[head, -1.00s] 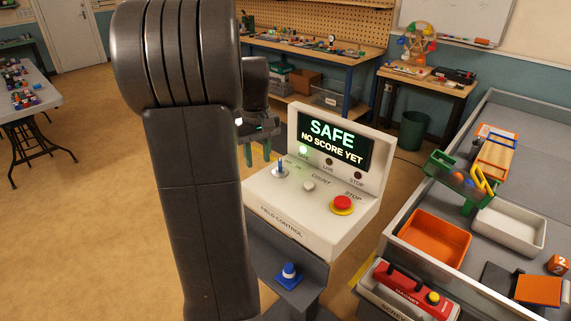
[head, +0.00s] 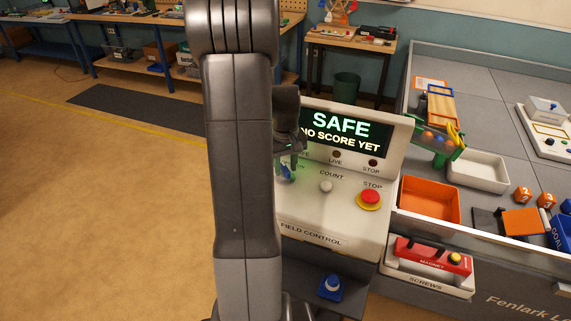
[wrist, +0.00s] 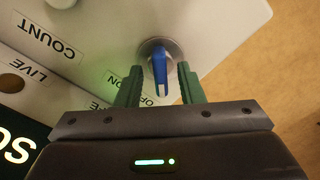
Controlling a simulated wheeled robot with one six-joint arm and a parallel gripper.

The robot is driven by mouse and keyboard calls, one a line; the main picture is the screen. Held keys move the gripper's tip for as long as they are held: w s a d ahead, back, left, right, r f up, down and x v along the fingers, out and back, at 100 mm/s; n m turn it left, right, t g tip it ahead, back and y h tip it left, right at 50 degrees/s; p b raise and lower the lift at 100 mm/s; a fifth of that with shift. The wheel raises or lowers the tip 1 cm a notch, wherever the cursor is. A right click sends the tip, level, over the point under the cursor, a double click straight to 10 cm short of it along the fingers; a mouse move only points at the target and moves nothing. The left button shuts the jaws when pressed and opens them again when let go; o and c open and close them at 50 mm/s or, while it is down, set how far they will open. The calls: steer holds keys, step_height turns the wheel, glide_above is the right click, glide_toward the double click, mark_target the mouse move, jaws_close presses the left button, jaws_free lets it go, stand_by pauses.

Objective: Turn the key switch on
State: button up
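The key switch (wrist: 159,70) is a blue key in a round metal collar on the white field control panel (head: 313,234). In the wrist view it lies between the two green fingers of my gripper (wrist: 160,86), with a visible gap on each side. My gripper is open around the key. In the head view my gripper (head: 289,162) is at the panel's left side, and the blue key (head: 286,174) is partly hidden by it. The panel's screen (head: 339,131) reads SAFE, NO SCORE YET. OFF and ON labels beside the key are partly covered in the wrist view.
A white COUNT button (head: 326,187) and a red STOP button (head: 370,197) sit right of the key. A red magnet box (head: 432,256) and a grey field table (head: 470,75) stand right.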

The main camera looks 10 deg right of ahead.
jaws_close()
steer(key=shift+m, duration=0.4)
steer(key=m+b, duration=0.1)
steer(key=m, duration=0.7)
steer(key=shift+b, duration=0.4)
steer(key=m, duration=0.4)
steer(key=shift+m, duration=0.4)
steer(key=m, duration=0.4)
steer(key=shift+w+r+b, duration=0.1)
steer(key=shift+b, duration=0.3)
steer(key=shift+m, duration=0.3)
